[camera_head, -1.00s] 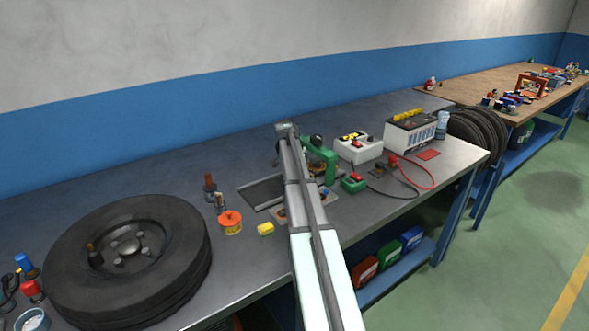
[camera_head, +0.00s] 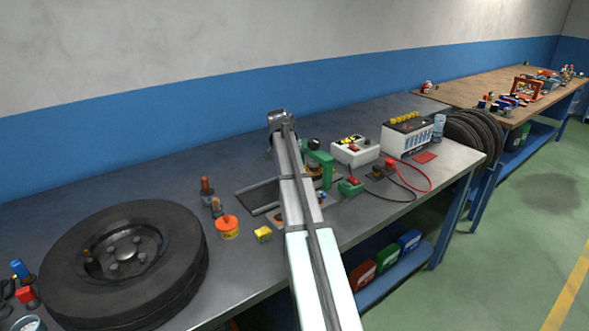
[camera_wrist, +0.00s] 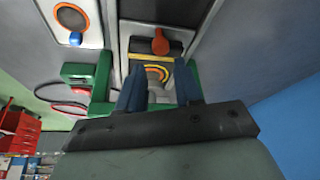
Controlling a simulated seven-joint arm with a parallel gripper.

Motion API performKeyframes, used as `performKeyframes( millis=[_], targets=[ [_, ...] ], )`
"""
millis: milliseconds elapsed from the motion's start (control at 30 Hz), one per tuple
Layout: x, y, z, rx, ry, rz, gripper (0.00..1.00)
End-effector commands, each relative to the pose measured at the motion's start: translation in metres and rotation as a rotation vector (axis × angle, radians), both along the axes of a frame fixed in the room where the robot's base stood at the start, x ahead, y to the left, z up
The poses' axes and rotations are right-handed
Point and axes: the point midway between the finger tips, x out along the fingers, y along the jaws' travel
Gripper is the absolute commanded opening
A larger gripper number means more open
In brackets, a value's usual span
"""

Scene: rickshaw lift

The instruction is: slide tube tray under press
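The green press (camera_head: 321,162) stands on the grey bench, partly hidden behind my arm in the head view. Its green frame (camera_wrist: 101,77) also shows in the wrist view. My gripper (camera_wrist: 159,88) has its two dark fingers apart, over the press area. Between them I see a grey part with yellow and orange arcs, apparently beyond the fingertips; contact is unclear. A dark piece with an orange-red knob (camera_wrist: 160,43) lies between grey rails just beyond; it may be the tube tray, but I cannot tell. My arm hides the gripper in the head view.
A dark rectangular recess (camera_head: 258,196) lies left of my arm. A white box (camera_head: 354,152), battery (camera_head: 406,137) and cables are right. The bench's front edge is near.

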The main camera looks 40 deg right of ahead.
Motion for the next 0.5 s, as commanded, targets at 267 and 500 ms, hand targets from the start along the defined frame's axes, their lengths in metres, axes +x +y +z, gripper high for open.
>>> performKeyframes(
  millis=[267, 500],
  targets=[
    [-0.007, 0.018, 0.047, -0.003, -0.002, 0.001, 0.35],
    [-0.011, 0.026, 0.07, -0.003, 0.0, 0.0, 0.35]
  ],
)
